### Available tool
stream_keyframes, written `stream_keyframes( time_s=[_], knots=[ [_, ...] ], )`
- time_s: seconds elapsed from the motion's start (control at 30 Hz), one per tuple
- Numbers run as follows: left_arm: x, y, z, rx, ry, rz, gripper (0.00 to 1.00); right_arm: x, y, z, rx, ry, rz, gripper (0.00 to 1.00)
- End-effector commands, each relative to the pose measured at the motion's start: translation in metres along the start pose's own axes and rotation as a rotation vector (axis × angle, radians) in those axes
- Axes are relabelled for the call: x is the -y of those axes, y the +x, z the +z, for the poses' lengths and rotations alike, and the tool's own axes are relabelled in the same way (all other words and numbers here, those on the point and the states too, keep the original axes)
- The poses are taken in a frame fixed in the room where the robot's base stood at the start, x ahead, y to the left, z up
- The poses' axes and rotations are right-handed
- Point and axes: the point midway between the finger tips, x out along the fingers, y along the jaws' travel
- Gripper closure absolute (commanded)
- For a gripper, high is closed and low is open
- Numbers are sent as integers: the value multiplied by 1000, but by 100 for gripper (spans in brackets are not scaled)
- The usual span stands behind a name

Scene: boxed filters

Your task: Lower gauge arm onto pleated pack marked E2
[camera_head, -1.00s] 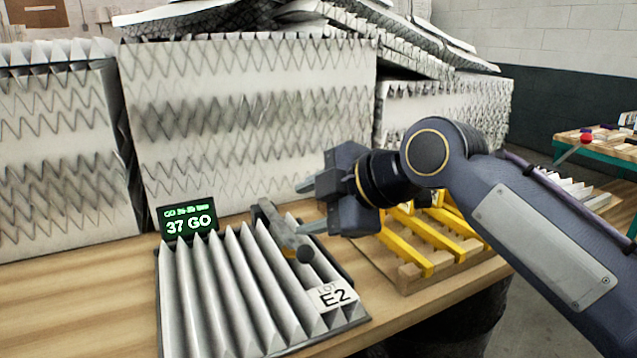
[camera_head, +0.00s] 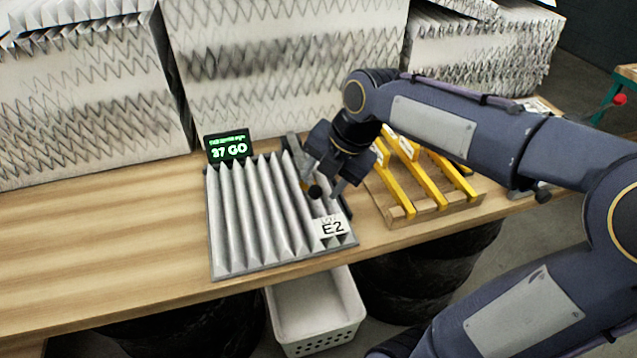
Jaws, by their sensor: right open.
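The pleated pack (camera_head: 255,215) is a grey-white block of folds lying in a dark tray on the bench. A white tag marked E2 (camera_head: 331,226) sits at its front right corner. The gauge arm (camera_head: 294,146) is at the pack's back right, and its dark round end (camera_head: 315,191) shows low over the right-hand pleats; I cannot tell if it touches them. A small display (camera_head: 228,147) behind the pack reads 37 GO in green. My right gripper (camera_head: 326,189) is open, pointing down beside the round end and hiding part of the gauge arm. My left gripper is out of view.
Yellow bars on a wooden rack (camera_head: 437,208) stand right of the pack. Large pleated filter blocks (camera_head: 285,65) line the back. A white basket (camera_head: 316,312) is below the bench edge. The bench's left side (camera_head: 100,235) is clear.

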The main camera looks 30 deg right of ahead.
Motion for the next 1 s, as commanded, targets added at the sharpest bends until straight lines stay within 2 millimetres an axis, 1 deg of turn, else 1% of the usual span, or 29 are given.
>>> stream_keyframes(
  time_s=[0.03,0.2,0.33,0.53,0.57,0.9,1.0],
  knots=[
    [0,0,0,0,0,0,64,1,9,-1,-3,0,-4,53],
    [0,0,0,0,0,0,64,0,26,0,-1,0,-1,53],
    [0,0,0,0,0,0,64,0,30,0,0,0,1,53],
    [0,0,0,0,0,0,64,0,30,0,0,1,1,53],
    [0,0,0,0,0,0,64,0,30,0,0,1,1,56],
    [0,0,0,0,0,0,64,0,30,0,0,2,1,100],
    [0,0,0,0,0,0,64,0,30,0,0,2,1,100]
  ],
)
